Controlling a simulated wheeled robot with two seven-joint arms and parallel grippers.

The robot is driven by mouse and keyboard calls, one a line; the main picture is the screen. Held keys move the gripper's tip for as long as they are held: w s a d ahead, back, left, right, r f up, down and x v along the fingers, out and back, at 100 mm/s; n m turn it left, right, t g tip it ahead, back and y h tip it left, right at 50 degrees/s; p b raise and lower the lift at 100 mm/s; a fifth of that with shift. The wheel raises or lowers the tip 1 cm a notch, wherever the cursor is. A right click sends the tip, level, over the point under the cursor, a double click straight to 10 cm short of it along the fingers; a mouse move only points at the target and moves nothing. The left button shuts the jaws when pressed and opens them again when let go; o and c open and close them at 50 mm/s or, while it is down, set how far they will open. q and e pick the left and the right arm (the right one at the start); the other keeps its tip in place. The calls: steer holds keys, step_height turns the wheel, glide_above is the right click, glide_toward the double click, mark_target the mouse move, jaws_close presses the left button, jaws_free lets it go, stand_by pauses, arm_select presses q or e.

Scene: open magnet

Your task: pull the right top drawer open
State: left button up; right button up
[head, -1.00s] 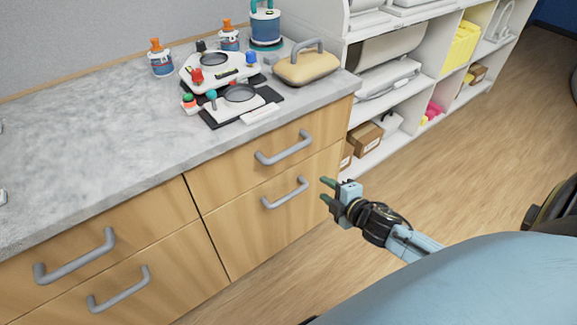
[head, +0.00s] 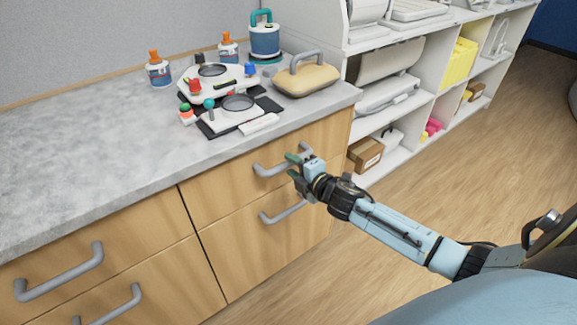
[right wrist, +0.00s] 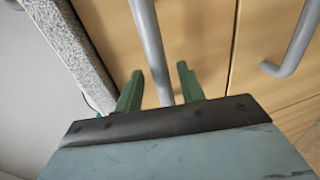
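The right top drawer (head: 225,182) is a light wood front under the grey counter, and it is closed. Its grey bar handle (head: 268,170) is partly hidden by my right gripper (head: 292,166). In the right wrist view the same handle (right wrist: 149,38) runs down to the space between my two green fingers (right wrist: 160,88). The fingers are apart, one on each side of the bar, with gaps showing. My left gripper is not in view.
The lower right drawer's handle (head: 283,212) is just below my gripper. The counter (head: 90,150) holds bottles, a tan handled case (head: 306,78) and small apparatus. White shelves (head: 430,85) stand to the right. The wooden floor (head: 450,180) is clear.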

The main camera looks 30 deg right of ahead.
steer(key=shift+x, duration=1.25)
jaws_close()
